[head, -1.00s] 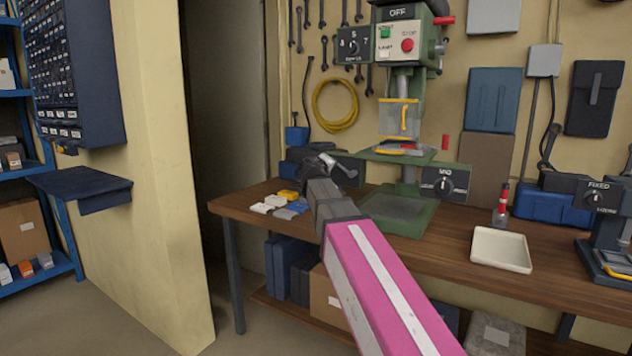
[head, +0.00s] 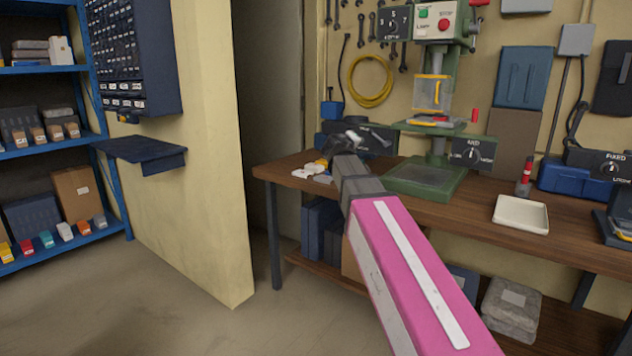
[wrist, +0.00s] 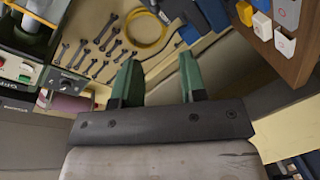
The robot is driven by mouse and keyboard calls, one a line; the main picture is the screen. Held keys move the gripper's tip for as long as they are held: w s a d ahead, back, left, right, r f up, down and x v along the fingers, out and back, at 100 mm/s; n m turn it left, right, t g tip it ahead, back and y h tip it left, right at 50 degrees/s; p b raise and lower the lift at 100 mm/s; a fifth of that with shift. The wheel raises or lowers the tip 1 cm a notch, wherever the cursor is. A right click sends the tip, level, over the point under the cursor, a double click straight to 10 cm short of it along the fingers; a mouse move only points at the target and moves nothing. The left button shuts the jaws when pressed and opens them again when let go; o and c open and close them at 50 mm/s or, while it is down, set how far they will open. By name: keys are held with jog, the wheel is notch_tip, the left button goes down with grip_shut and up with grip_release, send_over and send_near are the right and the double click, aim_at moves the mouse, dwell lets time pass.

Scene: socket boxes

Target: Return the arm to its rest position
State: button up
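My arm with its pink link (head: 415,280) reaches from the lower right of the head view toward the bench's left end. My gripper (head: 362,140) shows small and partly hidden by the wrist, in front of the bench's left end. In the wrist view, my gripper's two green fingers (wrist: 158,78) stand apart with nothing held between them.
A wall end (head: 200,200) with a blue ledge (head: 140,150) and blue shelves (head: 60,140) stand left. Floor between is clear.

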jog(key=s+d+f+m+g+y, duration=0.1)
jog(key=s+d+f+g, duration=0.3)
jog(key=f, duration=0.9)
jog(key=s+d+f+m+g+y, duration=0.1)
jog(key=s+f+m+g+y, duration=0.15)
jog(key=s+f, duration=0.7)
jog(key=s+d+f+m+g+y, duration=0.15)
jog(key=f+g, duration=0.25)
jog(key=f, duration=1.1)
jog(key=s+f+m+g+y, duration=0.1)
jog(key=s+f+g, duration=0.3)
jog(key=s+f, duration=0.6)
jog(key=s+y, duration=0.1)
jog(key=s, duration=0.2)
jog(key=shift+a+f, duration=0.35)
jog(key=shift+a, duration=0.05)
jog(key=shift+o, duration=0.3)
jog(key=shift+a, duration=0.1)
